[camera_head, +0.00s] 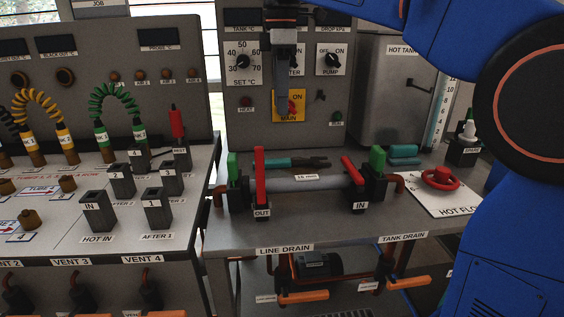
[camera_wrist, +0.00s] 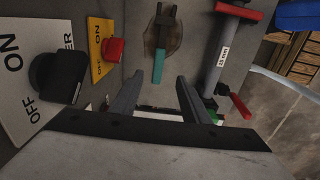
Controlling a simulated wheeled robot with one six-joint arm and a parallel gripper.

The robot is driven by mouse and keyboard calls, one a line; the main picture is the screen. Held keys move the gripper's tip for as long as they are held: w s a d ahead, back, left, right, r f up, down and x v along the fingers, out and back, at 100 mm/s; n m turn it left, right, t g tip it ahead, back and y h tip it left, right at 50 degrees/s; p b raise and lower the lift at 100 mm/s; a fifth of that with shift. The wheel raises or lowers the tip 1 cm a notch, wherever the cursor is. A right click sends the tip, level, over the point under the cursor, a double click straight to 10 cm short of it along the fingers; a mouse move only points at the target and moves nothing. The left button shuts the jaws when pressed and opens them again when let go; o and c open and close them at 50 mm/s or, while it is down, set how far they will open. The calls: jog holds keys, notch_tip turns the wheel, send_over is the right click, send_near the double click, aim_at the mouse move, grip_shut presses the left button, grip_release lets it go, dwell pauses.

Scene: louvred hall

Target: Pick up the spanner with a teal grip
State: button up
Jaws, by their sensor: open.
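The spanner has a teal grip (camera_head: 278,163) and a dark metal head (camera_head: 316,162). It lies on the bench behind the grey pipe, in front of the control panel. In the wrist view the spanner (camera_wrist: 158,66) is ahead of my fingers, its teal grip toward me and its head farther off on a darker patch. My gripper (camera_head: 282,108) hangs in front of the panel, above the spanner. In the wrist view my gripper (camera_wrist: 161,78) is open and empty, with the grip's near end lined up between the fingertips. It looks clear of the spanner.
The pipe (camera_head: 310,182) with red levers (camera_head: 260,178) and green ends crosses the bench front. The panel has a yellow plate with a red MAIN knob (camera_head: 290,104) close to my gripper. A teal object (camera_head: 403,152) and a red valve wheel (camera_head: 440,178) are at right.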

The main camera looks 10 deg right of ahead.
send_over(282, 159)
jog(key=f, duration=0.9)
jog(key=shift+s+a+f, duration=0.1)
jog(key=shift+s+f, duration=0.1)
jog(key=shift+s, duration=0.05)
jog(key=shift+w+f, duration=0.1)
jog(key=shift+f, duration=2.5)
grip_shut()
